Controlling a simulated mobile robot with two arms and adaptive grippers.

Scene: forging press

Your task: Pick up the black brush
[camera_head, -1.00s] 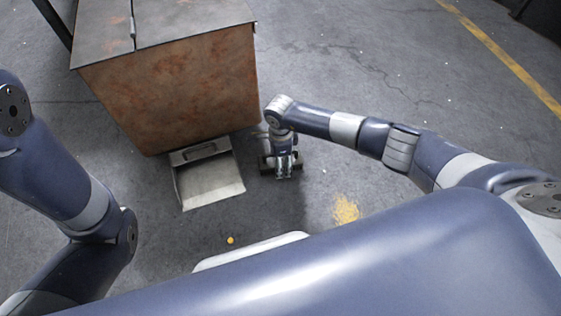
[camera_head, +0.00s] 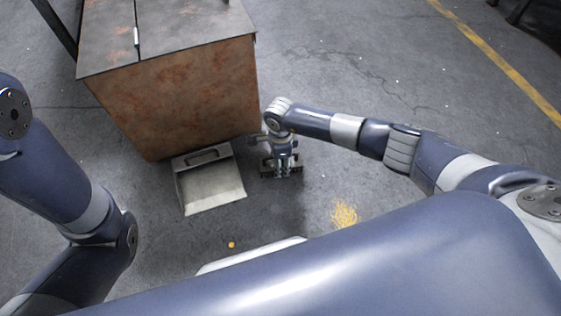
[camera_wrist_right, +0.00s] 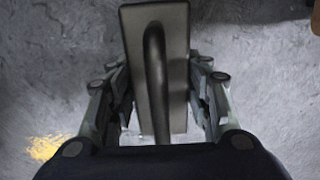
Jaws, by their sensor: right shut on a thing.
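The black brush (camera_head: 268,169) lies low at the floor, just right of the dustpan, partly covered by my right gripper (camera_head: 283,168) in the head view. The right wrist view shows the brush (camera_wrist_right: 177,85) as a dark rectangular block with a curved handle running along it. There the two fingers of my right gripper (camera_wrist_right: 158,80) stand on either side of it, shut on the brush. I cannot tell whether the brush is clear of the floor. My left arm shows at the left, but its gripper is out of view.
A rusty metal bin (camera_head: 180,95) with a grey lid stands behind. A grey metal dustpan (camera_head: 213,190) lies in front of it. A yellow patch of debris (camera_head: 344,214) and a small orange piece (camera_head: 231,245) are on the floor. The floor to the right is mostly clear.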

